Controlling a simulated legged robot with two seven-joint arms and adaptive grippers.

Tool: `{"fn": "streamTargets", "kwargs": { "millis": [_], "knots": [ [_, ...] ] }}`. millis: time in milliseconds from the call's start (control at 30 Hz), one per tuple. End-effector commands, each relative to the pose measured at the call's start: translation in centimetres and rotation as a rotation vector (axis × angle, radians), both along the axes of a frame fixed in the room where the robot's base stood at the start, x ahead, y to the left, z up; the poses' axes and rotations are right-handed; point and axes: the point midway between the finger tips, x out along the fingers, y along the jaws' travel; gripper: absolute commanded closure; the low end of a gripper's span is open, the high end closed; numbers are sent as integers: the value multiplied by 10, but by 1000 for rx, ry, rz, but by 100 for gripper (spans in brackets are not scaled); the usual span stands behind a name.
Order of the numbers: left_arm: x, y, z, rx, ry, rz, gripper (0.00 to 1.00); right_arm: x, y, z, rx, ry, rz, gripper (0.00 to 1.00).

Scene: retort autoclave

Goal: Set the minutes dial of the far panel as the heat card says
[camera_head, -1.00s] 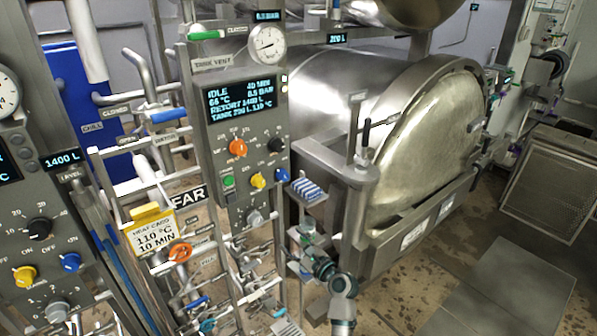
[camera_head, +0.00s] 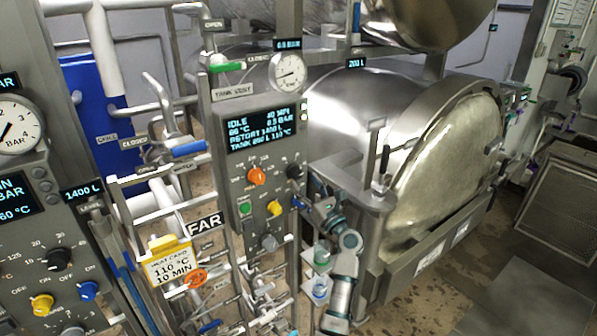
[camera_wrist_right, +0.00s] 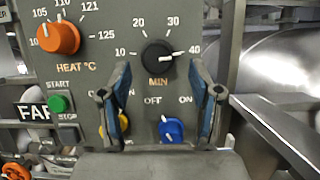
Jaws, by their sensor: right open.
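The far panel (camera_head: 225,112) stands mid-picture beside the FAR sign (camera_head: 206,224). Its black minutes dial (camera_head: 295,172) is at its right side; in the right wrist view the dial (camera_wrist_right: 157,56) has its white mark pointing right, toward 40. The panel's display (camera_head: 262,130) reads IDLE and 40 MIN. The yellow-topped heat card (camera_head: 171,264) reads 110 °C, 10 MIN. My right gripper (camera_head: 312,198) is just below and right of the dial. My left gripper is out of view.
The orange heat dial (camera_wrist_right: 58,38) is left of the minutes dial. A blue switch (camera_wrist_right: 171,130) and a partly hidden yellow switch (camera_wrist_right: 113,124) sit below it. A nearer panel (camera_head: 50,225) with similar dials is at the left. The steel retort (camera_head: 440,150) stands behind at the right.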

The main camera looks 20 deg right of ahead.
Motion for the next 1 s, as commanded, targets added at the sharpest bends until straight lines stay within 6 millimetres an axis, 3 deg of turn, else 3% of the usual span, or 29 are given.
{"fn": "streamTargets", "kwargs": {
  "millis": [233,633,867,900,1000],
  "knots": [
    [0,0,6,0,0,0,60,32,11,14,1,0,1,37],
    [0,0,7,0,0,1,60,39,12,16,-1,1,-1,37],
    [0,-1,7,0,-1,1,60,39,13,16,0,0,-2,92],
    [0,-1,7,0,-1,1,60,39,12,16,0,0,-2,97],
    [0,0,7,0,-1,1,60,40,12,17,0,0,-2,97]
  ]
}}
